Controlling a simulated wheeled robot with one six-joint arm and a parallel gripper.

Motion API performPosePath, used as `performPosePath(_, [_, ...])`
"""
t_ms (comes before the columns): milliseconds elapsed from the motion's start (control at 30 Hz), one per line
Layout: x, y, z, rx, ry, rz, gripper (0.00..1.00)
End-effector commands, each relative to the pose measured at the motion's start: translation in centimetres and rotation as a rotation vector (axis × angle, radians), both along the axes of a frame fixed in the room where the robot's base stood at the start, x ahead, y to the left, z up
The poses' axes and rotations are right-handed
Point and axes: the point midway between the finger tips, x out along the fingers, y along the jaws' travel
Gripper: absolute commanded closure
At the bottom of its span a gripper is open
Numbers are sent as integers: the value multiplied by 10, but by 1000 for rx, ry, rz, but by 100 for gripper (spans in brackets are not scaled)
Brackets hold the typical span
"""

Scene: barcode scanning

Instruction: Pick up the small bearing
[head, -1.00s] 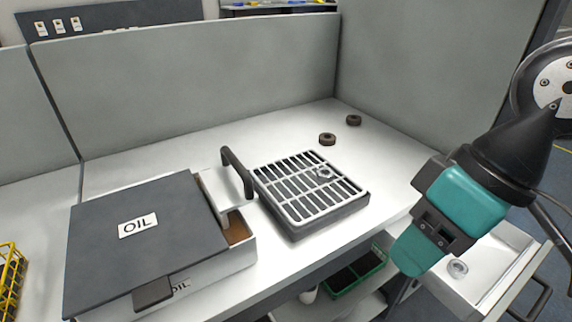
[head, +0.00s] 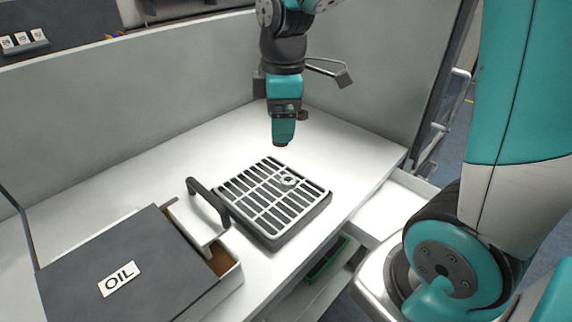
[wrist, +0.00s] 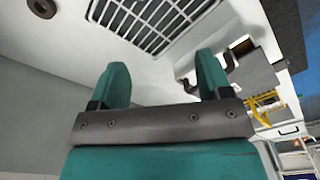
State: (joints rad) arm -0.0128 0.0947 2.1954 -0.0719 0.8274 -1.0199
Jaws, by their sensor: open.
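A dark ring-shaped bearing (head: 302,116) stands at the back right of the table, just right of my gripper (head: 284,138). A small silver ring (head: 288,180) lies on the grate. I cannot tell which of these is the small bearing. In the wrist view my gripper (wrist: 162,78) is open with nothing between its fingers, and one dark ring (wrist: 42,7) is at the top left, apart from the fingers.
The slatted grate tray (head: 322,205) sits mid-table. Left of it is a grey box marked OIL (head: 85,262) with a dark handle (head: 208,200). Grey partition walls (head: 120,110) close off the back and right. Bare white table surrounds the grate's far side.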

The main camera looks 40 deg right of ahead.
Motion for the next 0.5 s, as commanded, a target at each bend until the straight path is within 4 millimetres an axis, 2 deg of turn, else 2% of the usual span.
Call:
performPosePath(33, [9, -13, 7, -20, 10, 27, 29])
performPosePath(167, [18, -30, 1, -48, 22, 81, 29])
performPosePath(267, [18, -32, -16, -50, 28, 90, 29])
performPosePath(500, [17, -33, -72, -50, 29, 88, 29])
